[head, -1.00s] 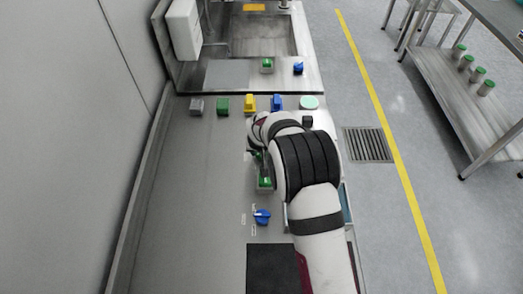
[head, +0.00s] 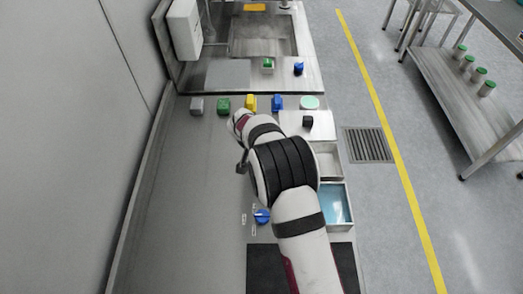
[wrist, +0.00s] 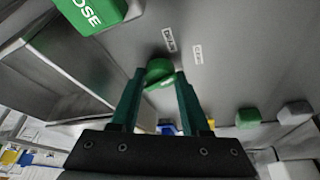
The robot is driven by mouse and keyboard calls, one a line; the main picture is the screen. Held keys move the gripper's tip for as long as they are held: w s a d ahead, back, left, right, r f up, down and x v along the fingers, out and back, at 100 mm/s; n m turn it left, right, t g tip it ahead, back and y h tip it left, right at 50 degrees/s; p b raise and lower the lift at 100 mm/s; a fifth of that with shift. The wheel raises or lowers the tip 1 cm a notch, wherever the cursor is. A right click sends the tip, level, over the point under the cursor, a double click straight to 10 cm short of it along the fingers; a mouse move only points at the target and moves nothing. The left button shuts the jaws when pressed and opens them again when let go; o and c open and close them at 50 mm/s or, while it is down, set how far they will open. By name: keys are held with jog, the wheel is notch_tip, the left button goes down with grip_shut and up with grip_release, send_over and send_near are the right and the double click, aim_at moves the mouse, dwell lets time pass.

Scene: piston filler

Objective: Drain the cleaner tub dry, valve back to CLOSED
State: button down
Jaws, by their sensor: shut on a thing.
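My gripper (wrist: 160,80) is shut on a green valve knob (wrist: 159,70), which sits between its two green fingertips in the wrist view. Two small white labels (wrist: 168,40) lie on the steel deck beside the knob. In the head view my gripper (head: 242,165) is left of my arm, and the green knob is hidden. A tub with pale blue liquid (head: 337,203) stands right of my arm. A second, pale tub (head: 326,158) beyond it shows no clear liquid. A blue valve knob (head: 262,216) sits near the blue-liquid tub. Which tub holds cleaner cannot be read.
A green push button (wrist: 90,12) with lettering ending "OSE" is close by in the wrist view. Grey, green (head: 224,105), yellow (head: 250,102) and blue (head: 277,102) blocks stand in a row behind. The deck to the left (head: 180,200) is clear.

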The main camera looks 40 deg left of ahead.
jog(key=shift+s+a+m+h, duration=0.1)
jog(key=shift+m+h, duration=0.7)
jog(key=shift+m, duration=1.1)
jog(key=shift+c, duration=1.9)
grip_release()
jog(key=v, duration=1.5)
jog(key=shift+s+r, duration=0.2)
jog(key=shift+r, duration=0.15)
